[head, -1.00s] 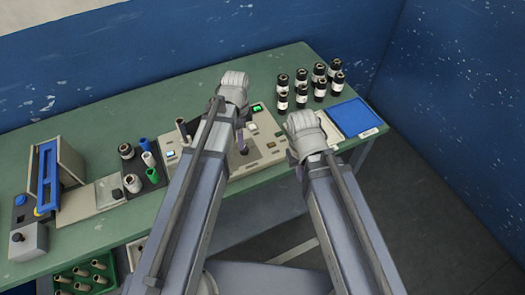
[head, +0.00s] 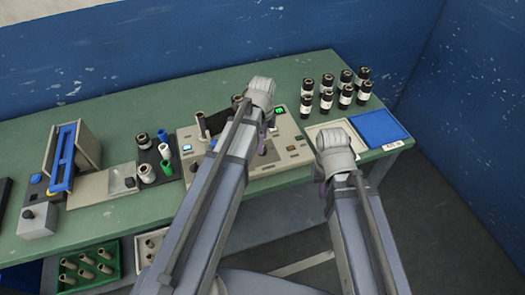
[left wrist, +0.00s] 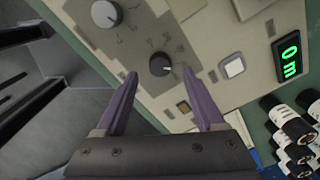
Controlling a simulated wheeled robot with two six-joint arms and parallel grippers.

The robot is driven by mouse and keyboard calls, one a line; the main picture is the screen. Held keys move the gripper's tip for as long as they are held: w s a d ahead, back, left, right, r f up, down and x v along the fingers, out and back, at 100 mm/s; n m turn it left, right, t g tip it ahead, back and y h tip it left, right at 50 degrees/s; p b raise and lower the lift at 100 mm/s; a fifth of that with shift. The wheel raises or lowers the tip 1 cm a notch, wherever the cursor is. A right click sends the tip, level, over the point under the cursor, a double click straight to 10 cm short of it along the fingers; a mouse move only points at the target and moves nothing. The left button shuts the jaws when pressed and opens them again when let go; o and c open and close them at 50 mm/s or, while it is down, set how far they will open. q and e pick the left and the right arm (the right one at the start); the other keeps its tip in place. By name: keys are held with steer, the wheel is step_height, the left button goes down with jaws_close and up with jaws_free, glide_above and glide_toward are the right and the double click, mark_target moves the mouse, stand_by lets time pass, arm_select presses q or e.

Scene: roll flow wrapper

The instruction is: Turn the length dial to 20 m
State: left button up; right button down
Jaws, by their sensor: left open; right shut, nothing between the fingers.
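The control panel (head: 290,155) lies on the green bench. In the left wrist view it shows a small black dial (left wrist: 160,66) with marks around it and a larger grey dial (left wrist: 105,14); the lettering is too small to tell which is the length dial. The green display (left wrist: 289,58) reads 0 m. My left gripper (left wrist: 160,76) is open over the panel, its two fingertips on either side of the black dial in the picture; contact cannot be told. My right gripper (head: 324,170) is shut and empty, near the bench's front edge; its fingers are mostly hidden.
A blue tray (head: 380,128) and several black-and-white rolls (head: 345,95) are at the right of the bench. A white button (left wrist: 233,67) is beside the black dial. Cores stand on a dark mat (head: 160,160) at left. A green crate (head: 88,268) sits below.

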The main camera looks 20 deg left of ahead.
arm_select(q)
step_height(320, 180, down, 4)
steer(key=shift+r+b, duration=0.2)
steer(key=shift+b, duration=1.05)
arm_select(e)
step_height(320, 180, down, 4)
steer(key=shift+r, duration=0.25)
arm_select(q)
steer(key=shift+r, duration=0.1)
jaws_close()
